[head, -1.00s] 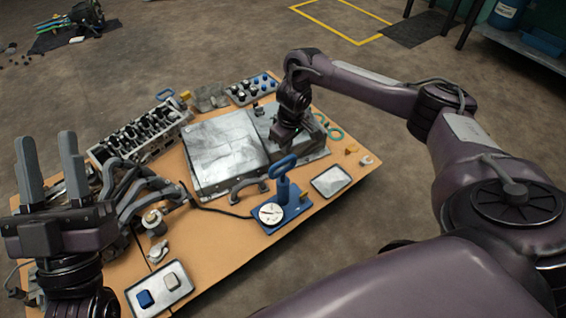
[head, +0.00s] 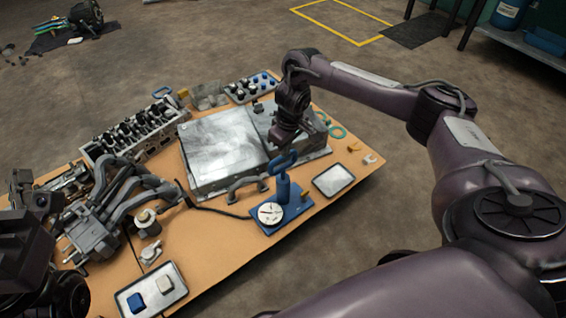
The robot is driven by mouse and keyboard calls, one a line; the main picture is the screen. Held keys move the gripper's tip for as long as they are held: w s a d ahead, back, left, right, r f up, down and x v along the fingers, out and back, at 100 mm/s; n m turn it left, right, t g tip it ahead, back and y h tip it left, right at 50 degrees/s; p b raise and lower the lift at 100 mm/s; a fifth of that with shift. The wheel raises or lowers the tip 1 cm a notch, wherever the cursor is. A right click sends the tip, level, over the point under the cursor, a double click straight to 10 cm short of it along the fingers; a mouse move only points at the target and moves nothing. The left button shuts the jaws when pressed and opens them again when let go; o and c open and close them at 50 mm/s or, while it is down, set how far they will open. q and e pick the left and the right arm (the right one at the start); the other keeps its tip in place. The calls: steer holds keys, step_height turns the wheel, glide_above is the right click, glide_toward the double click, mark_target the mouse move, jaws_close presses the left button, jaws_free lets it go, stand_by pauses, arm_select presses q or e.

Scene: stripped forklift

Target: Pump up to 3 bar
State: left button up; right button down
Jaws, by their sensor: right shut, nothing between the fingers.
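The blue hand pump (head: 283,190) stands upright on the table, with its looped blue handle (head: 282,161) at the top. A round white gauge (head: 270,213) with a dark needle sits on its base; its reading is too small to make out. My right gripper (head: 283,139) is shut and empty, pointing down just behind the pump's handle in the picture. Whether it touches the handle I cannot tell. My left gripper (head: 22,235) is at the left edge, mostly cut off, with its fingers not clearly shown.
A silver case (head: 222,150) lies behind the pump. A black hose runs left from the pump. A small tray (head: 333,180) is to its right. Engine parts (head: 130,135) crowd the left side.

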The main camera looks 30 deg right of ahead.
mark_target(284, 168)
steer(key=shift+w+f+b, duration=0.1)
steer(key=shift+f+b, duration=0.35)
steer(key=shift+f, duration=0.2)
steer(key=shift+f+b, duration=0.6)
steer(key=shift+f, duration=1.45)
steer(key=s+p, duration=0.2)
steer(key=p, duration=0.1)
steer(key=s+r+p, duration=0.1)
steer(key=p, duration=0.1)
steer(key=shift+d+r, duration=0.1)
steer(key=shift+d, duration=0.3)
